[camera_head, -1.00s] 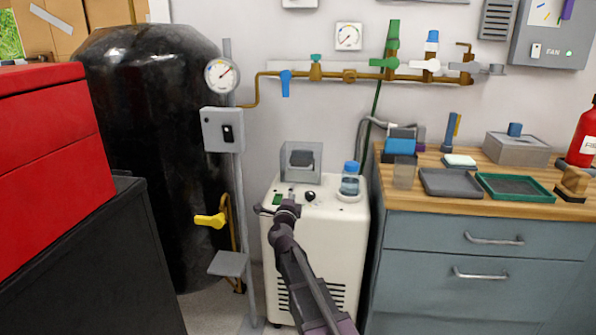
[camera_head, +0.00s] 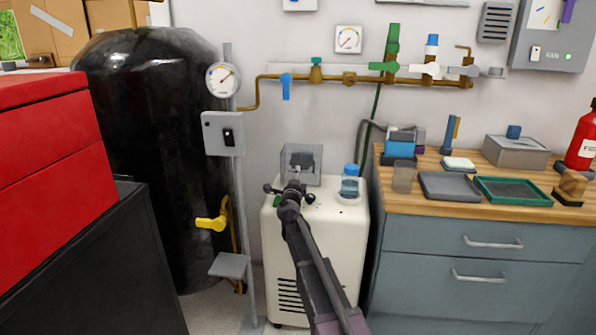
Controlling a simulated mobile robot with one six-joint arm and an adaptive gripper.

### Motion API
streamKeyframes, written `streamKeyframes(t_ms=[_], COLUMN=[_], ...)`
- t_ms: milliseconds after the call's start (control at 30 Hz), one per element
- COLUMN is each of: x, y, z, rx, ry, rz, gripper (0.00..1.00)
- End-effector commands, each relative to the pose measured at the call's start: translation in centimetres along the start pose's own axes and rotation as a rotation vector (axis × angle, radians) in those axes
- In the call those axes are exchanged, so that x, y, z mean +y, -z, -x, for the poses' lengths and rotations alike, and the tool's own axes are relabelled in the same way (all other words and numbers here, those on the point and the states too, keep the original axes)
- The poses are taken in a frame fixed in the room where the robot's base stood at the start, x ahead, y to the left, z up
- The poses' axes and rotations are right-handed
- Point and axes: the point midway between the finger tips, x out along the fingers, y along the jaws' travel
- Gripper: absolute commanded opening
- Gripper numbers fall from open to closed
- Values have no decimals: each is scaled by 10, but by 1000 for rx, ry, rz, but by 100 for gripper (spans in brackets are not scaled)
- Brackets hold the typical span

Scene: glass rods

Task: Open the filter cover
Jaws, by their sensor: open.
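A clear, greyish box-shaped cover (camera_head: 314,158) stands at the back of the white cabinet's top (camera_head: 325,208), with a dark part visible inside it. It looks like the filter cover, and it appears closed. My gripper (camera_head: 291,187) is just in front of the cover's lower front, seen from behind along my arm. Its jaws are open and I see nothing held. Whether it touches the cover cannot be told from this angle. My gripper and wrist hide part of the cabinet top.
A blue-capped bottle (camera_head: 350,182) stands right of the cover on the cabinet. A grey post with a switch box (camera_head: 224,133) and a yellow-handled valve (camera_head: 211,223) stand to the left. The wooden bench (camera_head: 420,200) with trays is to the right.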

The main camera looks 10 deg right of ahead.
Motion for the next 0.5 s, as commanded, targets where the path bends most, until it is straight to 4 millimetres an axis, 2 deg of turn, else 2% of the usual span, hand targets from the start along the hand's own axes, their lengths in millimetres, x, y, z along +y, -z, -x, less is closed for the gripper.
streamKeyframes(t_ms=[33, 200, 500], x=[-1, 0, 0], y=[-1, -1, 0], z=[-9, -21, -26], rx=[0, 0, 0], ry=[0, 0, 0], rz=[0, 0, -1], gripper=[51, 51, 51])
